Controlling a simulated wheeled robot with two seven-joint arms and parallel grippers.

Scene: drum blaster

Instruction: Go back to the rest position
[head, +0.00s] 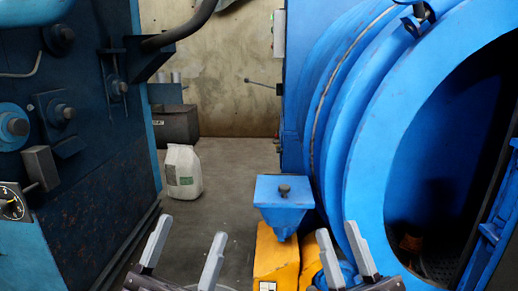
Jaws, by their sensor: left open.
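My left gripper (191,228) shows at the bottom of the head view, left of centre. Its two grey fingers point up and stand wide apart with nothing between them. My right gripper (337,228) shows at the bottom, right of centre, in front of the blue drum machine. Its fingers also stand apart, with a narrower gap in the picture, and I see nothing held. The wrists and arms are mostly cut off by the lower edge.
The blue drum (375,150) with its dark round opening fills the right. A blue hopper (284,203) on a yellow base (275,259) stands between the grippers. A dark blue machine wall (85,165) stands left. A white sack (183,172) sits on the floor (225,185), clear around it.

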